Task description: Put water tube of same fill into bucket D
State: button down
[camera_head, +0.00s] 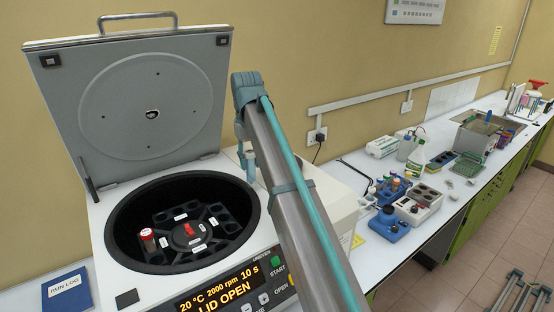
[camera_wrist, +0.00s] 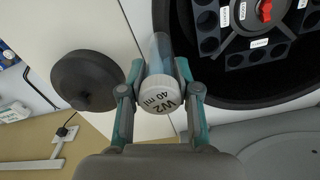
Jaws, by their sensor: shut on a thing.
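My gripper (camera_wrist: 160,88) is shut on a tube with a white cap (camera_wrist: 160,94) marked "W2 40 ml". The tube's clear body points away from the wrist camera, beside the bowl's rim. In the head view my gripper (camera_head: 248,162) is partly hidden by my arm, right of the open centrifuge, and the tube cannot be made out. A red-capped tube (camera_head: 147,238) stands in the left bucket. The other visible bucket holes look empty.
The centrifuge lid (camera_head: 150,100) is raised behind the bowl, and its display (camera_head: 222,290) reads "LID OPEN". A dark round object (camera_wrist: 88,80) is left of the tube. Racks and bottles (camera_head: 395,190) crowd the bench at right. A blue run log (camera_head: 68,291) lies at left.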

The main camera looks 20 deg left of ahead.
jog(key=s+a+f+p, duration=0.1)
jog(key=s+a+f, duration=0.3)
jog(key=s+a, duration=0.3)
jog(key=shift+n, duration=0.4)
jog(key=shift+w+f+b, duration=0.2)
jog(key=shift+f+b, duration=1.05)
jog(key=shift+f, duration=4.35)
jog(key=c, duration=0.7)
grip_release()
jog(key=shift+c, duration=0.2)
